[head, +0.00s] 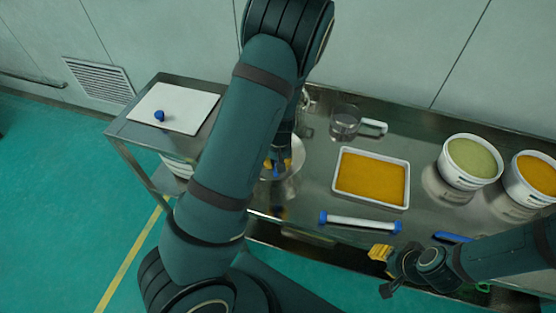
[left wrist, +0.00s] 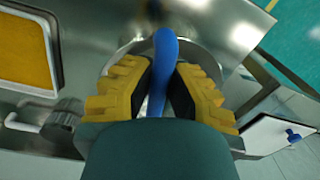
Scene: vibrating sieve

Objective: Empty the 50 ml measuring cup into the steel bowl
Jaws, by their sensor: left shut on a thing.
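My left gripper (left wrist: 160,85) is shut on the blue handle (left wrist: 165,60), which I take to be that of the measuring cup. The cup's body is hidden by the fingers and hand, so I cannot see its tilt or contents. The steel bowl (left wrist: 118,62) shows behind the fingers; the gripper is over it or close above it. In the head view my left arm covers much of the bowl (head: 292,180), and only a little blue shows by the yellow fingertips (head: 278,166). My right gripper (head: 383,271) is at the front edge of the table, fingers apart, empty.
A tray of orange powder (head: 372,178) and a clear jug (head: 344,124) stand right of the bowl. Two white tubs (head: 470,163) (head: 533,180) are farther right. A blue-handled roller (head: 360,222) lies in front. A white board with a blue knob (head: 175,108) is at left.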

